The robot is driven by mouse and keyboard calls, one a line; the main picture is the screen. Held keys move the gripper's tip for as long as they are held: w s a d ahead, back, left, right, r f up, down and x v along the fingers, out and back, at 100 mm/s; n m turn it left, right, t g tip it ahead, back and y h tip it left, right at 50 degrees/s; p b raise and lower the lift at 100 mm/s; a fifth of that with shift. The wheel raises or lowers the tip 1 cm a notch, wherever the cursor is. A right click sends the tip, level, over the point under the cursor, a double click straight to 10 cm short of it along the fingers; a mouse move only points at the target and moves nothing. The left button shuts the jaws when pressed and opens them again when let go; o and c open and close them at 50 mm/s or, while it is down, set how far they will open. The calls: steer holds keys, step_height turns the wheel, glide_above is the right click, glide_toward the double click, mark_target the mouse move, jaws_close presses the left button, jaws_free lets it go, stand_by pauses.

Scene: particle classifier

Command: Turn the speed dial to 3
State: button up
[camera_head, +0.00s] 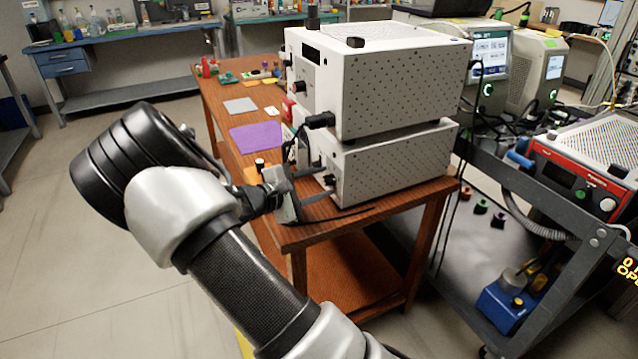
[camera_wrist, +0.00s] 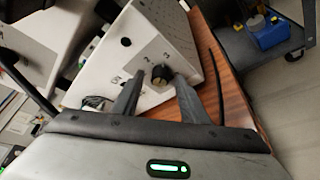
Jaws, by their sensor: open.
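The speed dial (camera_wrist: 161,73) is a dark round knob on a grey label plate on the front of a white perforated box. Small printed marks surround it, but I cannot read its setting with certainty. In the head view the dial (camera_head: 329,180) sits low on the front of the lower white box (camera_head: 390,165). My gripper (camera_head: 319,183) reaches toward that front from the left. In the wrist view my gripper (camera_wrist: 158,82) is open, with one finger on each side of the knob. I cannot tell whether the fingers touch it.
A second white box (camera_head: 400,90) is stacked on top, with a black plug and cable at its front. The wooden table (camera_head: 215,95) holds a purple mat (camera_head: 256,137) and small items. A grey cart (camera_head: 560,290) stands to the right.

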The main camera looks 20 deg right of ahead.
steer(key=p+v, duration=0.3)
steer(key=v, duration=1.4)
steer(key=shift+a+p, duration=0.2)
steer(key=shift+p, duration=0.1)
